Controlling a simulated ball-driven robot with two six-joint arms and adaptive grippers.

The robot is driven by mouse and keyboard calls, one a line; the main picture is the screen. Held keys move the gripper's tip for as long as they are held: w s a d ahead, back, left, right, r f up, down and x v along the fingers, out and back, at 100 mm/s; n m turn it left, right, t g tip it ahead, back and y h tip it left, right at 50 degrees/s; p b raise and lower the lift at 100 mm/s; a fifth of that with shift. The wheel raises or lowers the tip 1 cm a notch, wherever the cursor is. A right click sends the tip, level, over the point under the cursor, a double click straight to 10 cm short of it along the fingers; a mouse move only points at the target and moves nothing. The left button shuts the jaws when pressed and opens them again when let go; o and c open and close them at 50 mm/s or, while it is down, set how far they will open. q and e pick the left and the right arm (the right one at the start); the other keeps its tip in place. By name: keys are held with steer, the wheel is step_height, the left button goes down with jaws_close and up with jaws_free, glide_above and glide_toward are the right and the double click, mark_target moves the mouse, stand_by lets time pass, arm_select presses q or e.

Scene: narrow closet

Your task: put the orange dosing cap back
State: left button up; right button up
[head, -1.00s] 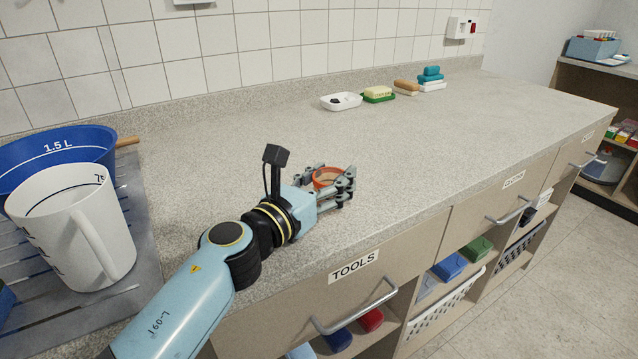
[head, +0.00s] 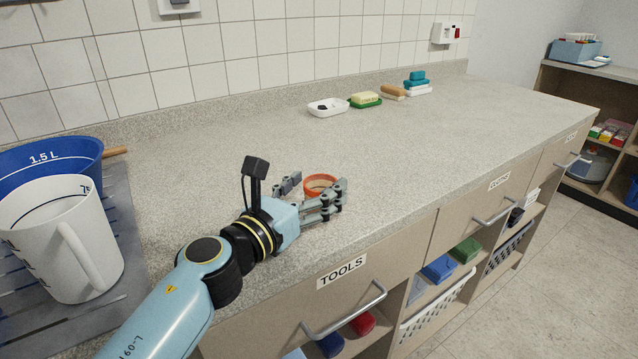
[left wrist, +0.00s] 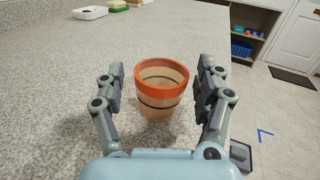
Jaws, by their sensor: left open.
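The orange dosing cap (head: 320,184) stands on the grey counter near its front edge, above the TOOLS drawer. In the left wrist view the cap (left wrist: 162,88) is a see-through cup with an orange rim and a dark line around it, upright. My left gripper (head: 317,196) is open, with one finger on each side of the cap. In the left wrist view my left gripper (left wrist: 163,85) shows gaps between both fingers and the cap. My right gripper is not in view. I see no bottle that the cap fits.
A white jug (head: 62,240) and a blue 1.5 L container (head: 85,162) stand on a grey mat at the left. A white dish (head: 328,108) and several soaps sit at the back of the counter. The middle of the counter is clear.

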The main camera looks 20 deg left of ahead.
arm_select(q)
steer(key=b+v, duration=0.1)
steer(key=v, duration=0.9)
steer(key=shift+s+a+b, duration=0.1)
steer(key=shift+s+b, duration=0.15)
steer(key=shift+b, duration=0.05)
